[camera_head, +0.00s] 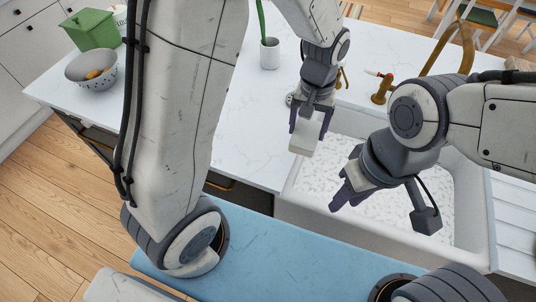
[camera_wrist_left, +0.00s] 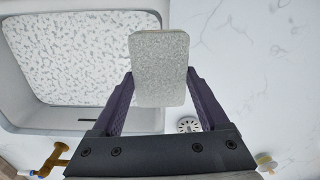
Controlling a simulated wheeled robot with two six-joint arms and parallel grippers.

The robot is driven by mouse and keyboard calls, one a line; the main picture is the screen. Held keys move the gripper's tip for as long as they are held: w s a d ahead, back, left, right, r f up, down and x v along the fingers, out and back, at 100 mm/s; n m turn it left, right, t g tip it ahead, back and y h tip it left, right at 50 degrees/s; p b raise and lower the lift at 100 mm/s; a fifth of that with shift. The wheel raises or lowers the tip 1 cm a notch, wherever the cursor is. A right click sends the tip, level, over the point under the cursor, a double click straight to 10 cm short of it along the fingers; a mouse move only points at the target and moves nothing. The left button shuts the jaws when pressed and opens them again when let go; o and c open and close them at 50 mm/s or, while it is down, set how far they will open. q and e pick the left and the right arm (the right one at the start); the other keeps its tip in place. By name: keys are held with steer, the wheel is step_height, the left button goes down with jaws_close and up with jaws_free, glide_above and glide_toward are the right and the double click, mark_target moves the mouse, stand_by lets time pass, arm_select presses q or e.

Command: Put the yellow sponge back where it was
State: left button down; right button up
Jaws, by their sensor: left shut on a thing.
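My left gripper (camera_head: 308,122) is shut on a flat block with rounded corners (camera_head: 304,138), which is pale grey and speckled, not clearly yellow; it is the only thing like the sponge that I see. In the left wrist view the block (camera_wrist_left: 160,62) sits between the two dark purple fingers of the left gripper (camera_wrist_left: 160,82). It is held over the counter next to the left rim of the sink. My right gripper (camera_head: 345,187) hangs over the sink, with no thing seen in it. Its finger gap is not clear.
The white sink (camera_head: 310,178) has a speckled floor. A brass faucet (camera_head: 467,45) and tap handle (camera_head: 381,89) stand behind it.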

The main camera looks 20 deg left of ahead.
arm_select(q)
steer(key=shift+s+r, duration=0.1)
steer(key=shift+s, duration=0.05)
steer(key=a+f+p, duration=0.1)
steer(key=a+f, duration=0.1)
steer(key=a, duration=0.1)
steer(key=a+f+p, duration=0.1)
steer(key=a+f, duration=0.1)
steer(key=a, duration=0.1)
steer(key=a+f+p, duration=0.1)
steer(key=a, duration=0.3)
steer(key=shift+f, duration=0.4)
steer(key=shift+a+f, duration=0.45)
step_height(320, 180, down, 3)
steer(key=shift+f+p, duration=0.1)
steer(key=shift+p, duration=0.45)
steer(key=shift+f, duration=0.3)
steer(key=shift+f, duration=0.1)
